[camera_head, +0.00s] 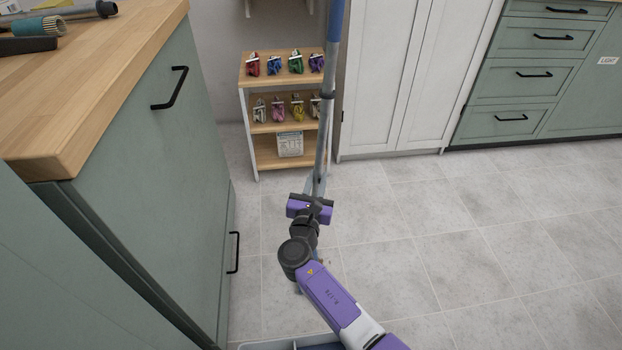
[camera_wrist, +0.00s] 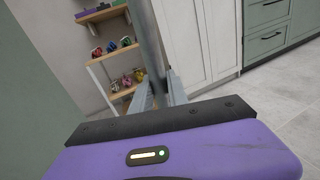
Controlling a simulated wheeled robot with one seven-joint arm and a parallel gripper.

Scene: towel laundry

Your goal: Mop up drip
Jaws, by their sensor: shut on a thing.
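A long grey pole (camera_head: 326,130) with a blue upper part stands nearly upright in the head view, probably a mop handle. My gripper (camera_head: 318,188) is shut on it low in its visible length. In the wrist view, the pole (camera_wrist: 148,40) rises between the two fingers of my gripper (camera_wrist: 160,92). The lower end of the pole is mostly hidden behind my gripper and arm, so I cannot tell whether it touches the floor. I cannot make out a drip on the visible floor.
A wooden shelf unit (camera_head: 270,128) with small colourful items stands behind the pole. A green cabinet (camera_head: 150,150) with a wooden worktop (camera_head: 110,70) is close on the left. White doors (camera_head: 400,75) and green drawers (camera_head: 520,75) line the back. The tiled floor (camera_head: 480,240) is clear on the right.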

